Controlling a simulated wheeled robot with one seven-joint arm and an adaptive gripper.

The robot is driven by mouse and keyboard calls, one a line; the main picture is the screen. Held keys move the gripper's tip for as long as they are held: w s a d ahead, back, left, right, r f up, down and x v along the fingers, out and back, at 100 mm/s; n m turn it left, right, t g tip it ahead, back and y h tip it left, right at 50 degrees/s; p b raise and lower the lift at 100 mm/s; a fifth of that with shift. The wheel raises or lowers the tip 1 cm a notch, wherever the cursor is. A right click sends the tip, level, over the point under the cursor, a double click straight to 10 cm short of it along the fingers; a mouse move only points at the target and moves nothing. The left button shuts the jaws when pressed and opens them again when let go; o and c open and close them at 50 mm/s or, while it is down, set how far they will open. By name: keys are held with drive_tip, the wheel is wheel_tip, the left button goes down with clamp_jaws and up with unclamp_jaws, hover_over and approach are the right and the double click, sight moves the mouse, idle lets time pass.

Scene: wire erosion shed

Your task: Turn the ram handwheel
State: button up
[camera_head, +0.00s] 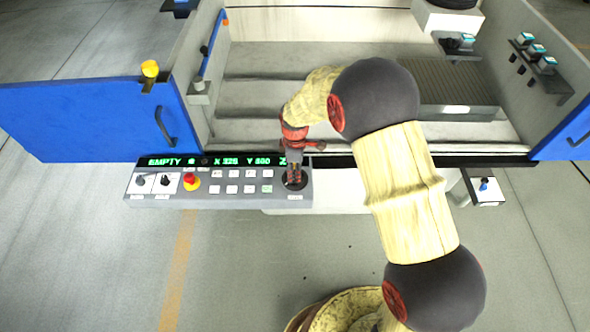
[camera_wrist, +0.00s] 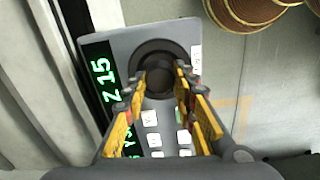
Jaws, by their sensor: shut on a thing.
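The ram handwheel (camera_wrist: 150,47) is a dark round wheel at the end of the grey control panel (camera_wrist: 118,36). In the head view the handwheel (camera_head: 294,187) sits at the panel's right end, partly hidden by my gripper. My gripper (camera_head: 294,178) reaches down onto it from above. In the wrist view the fingers of my gripper (camera_wrist: 160,80) lie on either side of the wheel's dark central part and are shut on it. The exact finger contact is partly hidden.
The panel carries a green display (camera_head: 215,161), a red emergency button (camera_head: 191,181) and several white buttons. An open blue door (camera_head: 85,118) stands at left. Behind the panel is the machine's tank with a ribbed block (camera_head: 440,82). The floor in front is clear.

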drive_tip(key=m+p, duration=0.1)
drive_tip(key=m, duration=0.3)
drive_tip(key=shift+m, duration=0.3)
drive_tip(key=m, duration=0.4)
drive_tip(key=shift+p, duration=0.4)
drive_tip(key=m, duration=0.5)
drive_tip(key=shift+p, duration=0.35)
drive_tip(key=m, duration=0.4)
drive_tip(key=shift+m, duration=0.3)
drive_tip(key=m, duration=0.3)
drive_tip(key=shift+m+p, duration=0.3)
drive_tip(key=shift+p, duration=0.05)
drive_tip(key=m, duration=0.9)
drive_tip(key=shift+m+p, duration=0.3)
drive_tip(key=shift+m, duration=1.5)
